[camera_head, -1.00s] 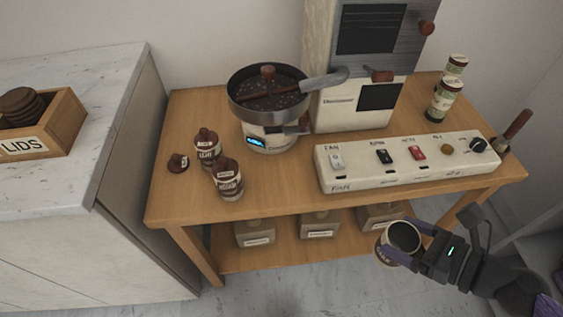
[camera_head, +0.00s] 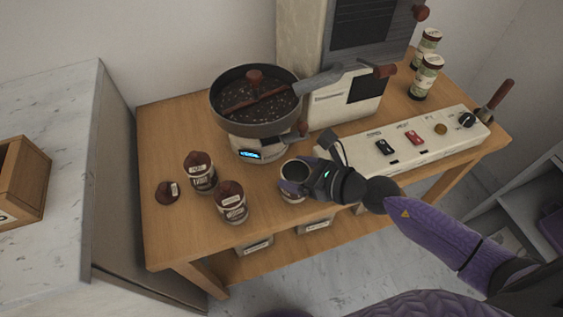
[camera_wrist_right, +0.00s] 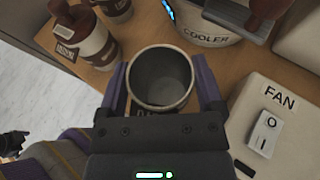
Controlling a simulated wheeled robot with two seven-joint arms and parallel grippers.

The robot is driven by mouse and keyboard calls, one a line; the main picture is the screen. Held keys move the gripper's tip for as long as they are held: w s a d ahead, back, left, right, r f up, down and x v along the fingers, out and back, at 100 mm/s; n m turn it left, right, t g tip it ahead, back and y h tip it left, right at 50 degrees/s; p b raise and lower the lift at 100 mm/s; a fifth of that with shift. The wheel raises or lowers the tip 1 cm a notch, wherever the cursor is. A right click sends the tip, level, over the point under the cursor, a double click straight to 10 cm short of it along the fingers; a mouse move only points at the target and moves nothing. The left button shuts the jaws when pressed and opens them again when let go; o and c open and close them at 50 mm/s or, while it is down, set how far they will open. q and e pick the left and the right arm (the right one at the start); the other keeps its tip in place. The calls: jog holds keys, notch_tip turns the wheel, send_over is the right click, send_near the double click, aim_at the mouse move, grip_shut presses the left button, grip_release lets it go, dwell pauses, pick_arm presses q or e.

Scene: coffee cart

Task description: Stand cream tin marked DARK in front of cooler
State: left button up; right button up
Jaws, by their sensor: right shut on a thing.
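My right gripper (camera_head: 305,178) is shut on an open, lidless cream tin (camera_head: 294,192), held upright at the table's front edge. In the right wrist view the tin (camera_wrist_right: 162,78) sits between the two fingers; its label is mostly hidden by the gripper, so I cannot read it now. I cannot tell whether its base touches the table. The cooler (camera_head: 252,146) stands behind the tin, with a lit blue display and a pan on top; its word COOLER (camera_wrist_right: 207,36) shows in the right wrist view.
Two brown-lidded tins (camera_head: 232,203) (camera_head: 200,172) and a loose lid (camera_head: 167,193) stand left of the held tin. The switch panel marked FAN (camera_wrist_right: 279,98) is close on the right. A pan (camera_head: 257,103) overhangs the cooler. Bare table (camera_head: 160,235) lies at front left.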

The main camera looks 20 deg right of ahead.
aim_at(284, 170)
jog(key=b+x, duration=0.1)
jog(key=x, duration=0.3)
jog(key=shift+a+f, duration=0.1)
jog(key=shift+a, duration=0.05)
jog(key=shift+f, duration=0.15)
